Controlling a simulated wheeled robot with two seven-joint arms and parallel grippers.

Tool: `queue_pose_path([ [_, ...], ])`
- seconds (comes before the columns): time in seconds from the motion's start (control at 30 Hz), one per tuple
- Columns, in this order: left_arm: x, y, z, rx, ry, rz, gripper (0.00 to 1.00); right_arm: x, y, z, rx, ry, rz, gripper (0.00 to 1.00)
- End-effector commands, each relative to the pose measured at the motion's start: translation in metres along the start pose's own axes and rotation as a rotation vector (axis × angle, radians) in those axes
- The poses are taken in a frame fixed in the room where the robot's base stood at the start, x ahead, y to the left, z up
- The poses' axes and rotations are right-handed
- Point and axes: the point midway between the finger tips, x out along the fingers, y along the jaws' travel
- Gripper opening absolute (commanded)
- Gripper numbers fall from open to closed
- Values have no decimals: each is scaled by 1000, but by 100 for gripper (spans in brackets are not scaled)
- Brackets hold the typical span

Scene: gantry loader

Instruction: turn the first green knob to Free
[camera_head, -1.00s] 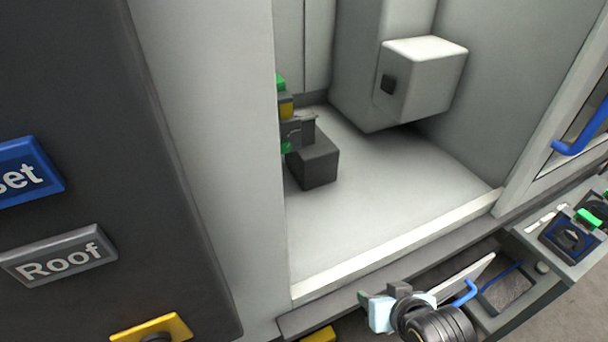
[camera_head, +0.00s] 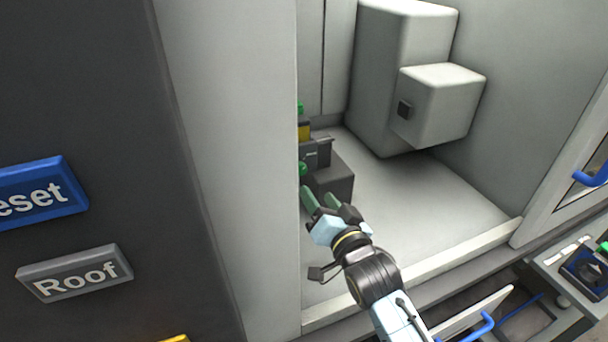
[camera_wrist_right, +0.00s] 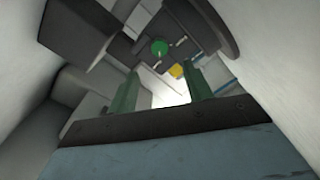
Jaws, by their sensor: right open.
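A small green knob (camera_head: 303,168) shows on the dark fixture (camera_head: 330,180) inside the machine bay, partly hidden by the bay's left wall. In the right wrist view a round green knob (camera_wrist_right: 159,47) shows beyond my fingers, on a dark part. A second green piece (camera_head: 301,108) sits higher, above a yellow piece (camera_head: 304,131). I cannot read any Free marking. My right gripper (camera_head: 321,196) is inside the bay, in front of the dark fixture. Its green fingers are apart with nothing between them, and it looks clear of the knob. My left gripper is out of view.
The bay's grey left wall (camera_head: 235,150) stands close beside my right gripper. A pale box (camera_head: 443,105) juts out at the back right. The bay floor (camera_head: 430,200) is clear. A drawer with a blue handle (camera_head: 482,326) is at the lower right.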

Motion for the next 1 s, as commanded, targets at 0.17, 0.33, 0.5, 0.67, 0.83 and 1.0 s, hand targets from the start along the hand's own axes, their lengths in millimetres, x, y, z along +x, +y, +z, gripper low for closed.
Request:
queue_pose_path([
  [0.17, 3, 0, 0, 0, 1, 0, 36, 37, 0, 0, -1, 1, -1, 50],
  [0.33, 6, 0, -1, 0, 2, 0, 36, 65, 0, 0, -2, 0, 0, 50],
  [0.5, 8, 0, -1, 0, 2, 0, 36, 83, 0, 0, -1, -1, 1, 50],
  [0.67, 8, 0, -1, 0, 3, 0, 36, 90, 1, 0, -2, -1, 1, 50],
  [0.83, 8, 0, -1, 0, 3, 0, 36, 91, 0, 0, -2, 0, 1, 50],
  [1.0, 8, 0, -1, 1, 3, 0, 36, 91, 0, 0, -1, -1, 1, 44],
])
